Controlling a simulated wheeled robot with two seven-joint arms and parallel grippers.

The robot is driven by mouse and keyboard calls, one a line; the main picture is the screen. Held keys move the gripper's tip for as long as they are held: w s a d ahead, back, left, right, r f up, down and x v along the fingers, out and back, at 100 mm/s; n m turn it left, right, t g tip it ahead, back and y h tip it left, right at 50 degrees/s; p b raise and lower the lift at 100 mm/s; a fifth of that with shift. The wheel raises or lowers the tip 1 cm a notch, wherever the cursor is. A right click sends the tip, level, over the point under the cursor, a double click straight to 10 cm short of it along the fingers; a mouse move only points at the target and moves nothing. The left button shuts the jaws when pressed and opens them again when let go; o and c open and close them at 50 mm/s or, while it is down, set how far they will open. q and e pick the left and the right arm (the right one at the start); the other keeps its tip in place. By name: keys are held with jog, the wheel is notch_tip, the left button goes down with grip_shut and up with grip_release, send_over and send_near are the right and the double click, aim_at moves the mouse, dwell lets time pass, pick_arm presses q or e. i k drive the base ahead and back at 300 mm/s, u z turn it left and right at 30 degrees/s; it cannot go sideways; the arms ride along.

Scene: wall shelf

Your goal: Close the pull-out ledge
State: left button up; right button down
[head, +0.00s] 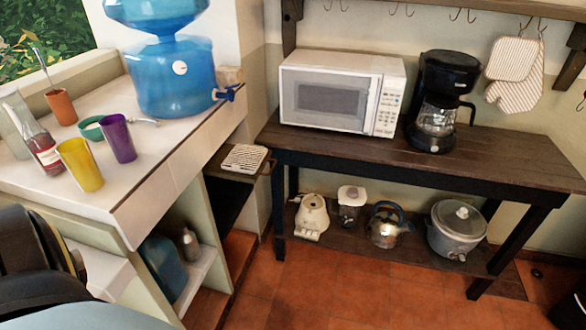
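The pull-out ledge (257,169) is a dark brown board. It sticks out from under the white counter, below the tap of the blue water dispenser (172,75). A white slatted drip tray (244,158) lies on it. The ledge's outer end reaches close to the left end of the dark wooden table; I cannot tell whether they touch. Its inner part is hidden by the counter edge. Neither gripper's fingers show. A dark rounded part, likely of my own arm, fills the lower left corner.
The dark table (480,152) carries a microwave (341,92) and a coffee maker (441,100). Its lower shelf holds a kettle (386,225) and a slow cooker (457,229). Cups, including a purple one (118,138), stand on the counter (165,165). The tiled floor (330,290) in front is clear.

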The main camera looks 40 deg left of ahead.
aim_at(212, 167)
jog(key=i, duration=0.25)
jog(key=u, duration=1.1)
